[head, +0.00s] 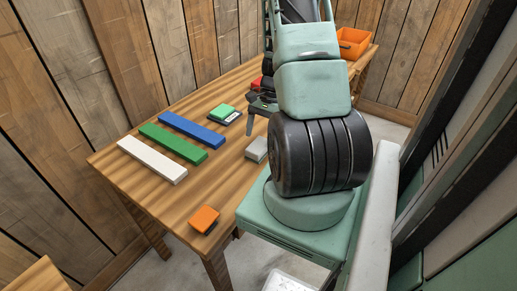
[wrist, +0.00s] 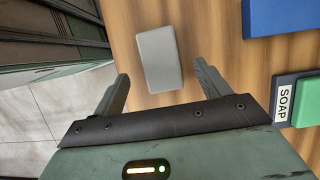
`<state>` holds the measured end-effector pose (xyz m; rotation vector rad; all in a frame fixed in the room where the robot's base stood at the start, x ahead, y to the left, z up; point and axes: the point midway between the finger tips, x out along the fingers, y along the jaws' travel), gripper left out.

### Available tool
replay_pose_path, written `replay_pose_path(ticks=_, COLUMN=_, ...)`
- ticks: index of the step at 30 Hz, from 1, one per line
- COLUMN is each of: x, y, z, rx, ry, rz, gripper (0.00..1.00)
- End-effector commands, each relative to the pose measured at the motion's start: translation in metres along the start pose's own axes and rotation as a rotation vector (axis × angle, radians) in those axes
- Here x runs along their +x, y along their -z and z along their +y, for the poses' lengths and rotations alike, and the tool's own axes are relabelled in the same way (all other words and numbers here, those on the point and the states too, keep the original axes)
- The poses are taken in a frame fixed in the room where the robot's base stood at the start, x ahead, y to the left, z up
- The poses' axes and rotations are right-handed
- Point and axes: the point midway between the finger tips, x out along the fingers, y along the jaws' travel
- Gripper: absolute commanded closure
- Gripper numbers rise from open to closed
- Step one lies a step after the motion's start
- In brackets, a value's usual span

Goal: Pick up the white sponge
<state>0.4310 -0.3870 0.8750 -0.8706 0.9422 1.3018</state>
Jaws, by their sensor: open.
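The white sponge (wrist: 160,59) is a small pale grey-white block lying flat on the wooden table. In the head view the sponge (head: 257,149) is partly hidden by my arm. My gripper (wrist: 162,82) is open and empty, with its two fingers spread wider than the sponge. In the head view my gripper (head: 259,112) is above the table beside the sponge, and my arm hides part of it.
White (head: 152,160), green (head: 173,143) and blue (head: 192,131) bars lie on the table's left. A green block with a dark base (head: 223,113) is near the middle, an orange-topped block (head: 204,219) near the front edge. An orange bin (head: 353,43) stands at the far end.

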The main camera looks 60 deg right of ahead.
Motion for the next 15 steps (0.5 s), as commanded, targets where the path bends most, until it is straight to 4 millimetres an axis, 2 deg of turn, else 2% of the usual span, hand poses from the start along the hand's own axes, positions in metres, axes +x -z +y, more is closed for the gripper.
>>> replay_pose_path(ticks=4, x=0.022, y=-0.007, z=-0.001, rx=0.000, ry=-0.003, rz=-0.005, gripper=0.25)
replay_pose_path(ticks=7, x=0.035, y=-0.006, z=-0.001, rx=0.000, ry=-0.002, rz=-0.003, gripper=0.25)
replay_pose_path(ticks=15, x=0.042, y=-0.005, z=-0.002, rx=-0.002, ry=0.000, rz=0.000, gripper=0.25)
